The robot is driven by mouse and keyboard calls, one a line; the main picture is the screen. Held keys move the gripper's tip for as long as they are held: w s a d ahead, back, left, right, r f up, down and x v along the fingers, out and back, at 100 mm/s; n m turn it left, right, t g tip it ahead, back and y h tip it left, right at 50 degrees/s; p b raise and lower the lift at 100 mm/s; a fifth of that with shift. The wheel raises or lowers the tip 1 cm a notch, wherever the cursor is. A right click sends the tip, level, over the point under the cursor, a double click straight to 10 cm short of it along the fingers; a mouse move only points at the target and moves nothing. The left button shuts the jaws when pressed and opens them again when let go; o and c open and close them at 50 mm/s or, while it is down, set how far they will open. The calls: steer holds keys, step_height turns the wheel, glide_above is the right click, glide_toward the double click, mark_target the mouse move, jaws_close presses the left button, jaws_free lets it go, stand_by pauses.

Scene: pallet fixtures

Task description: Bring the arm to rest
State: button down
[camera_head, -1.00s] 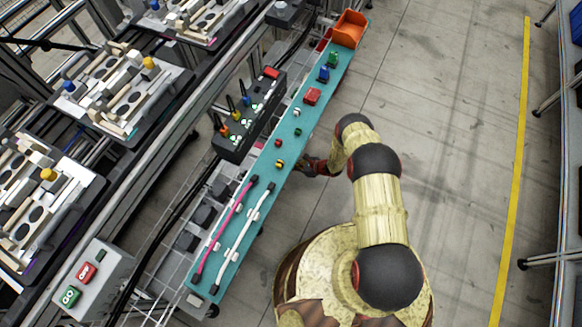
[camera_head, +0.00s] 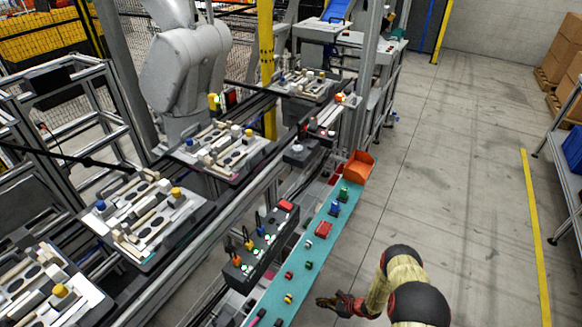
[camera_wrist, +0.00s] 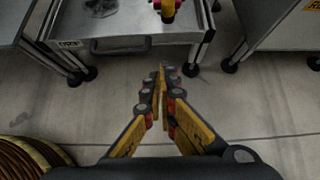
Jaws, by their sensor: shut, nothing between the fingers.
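My gripper (camera_head: 334,303) is in the lower middle of the head view, just right of the teal shelf and apart from it. In the wrist view my gripper (camera_wrist: 162,72) has its yellow and black fingers together with nothing between them. Below the fingertips in that view is bare floor. My arm is folded, with its yellow and black links at the lower right of the head view.
Pallet fixtures (camera_head: 220,150) line the conveyor.

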steer(key=s+a+r+n+g+y, duration=0.25)
steer(key=s+a+n+g, duration=0.2)
steer(key=s, duration=0.55)
steer(key=s+d+r+n+g+h, duration=0.25)
steer(key=r+n, duration=0.45)
steer(key=r, duration=1.5)
steer(key=s+d+r+n+g+h, duration=0.25)
steer(key=r+n, duration=0.45)
steer(key=r, duration=1.5)
steer(key=s+r+n+t+h, duration=0.2)
steer(key=s+r, duration=0.4)
steer(key=r, duration=1)
steer(key=s+a+r+n+t+h+p, duration=0.1)
steer(key=s+r+n+t+h, duration=0.2)
steer(key=r, duration=1.4)
steer(key=shift+s+n+t, duration=0.75)
steer(key=shift+s+t, duration=0.9)
steer(key=shift+t, duration=0.6)
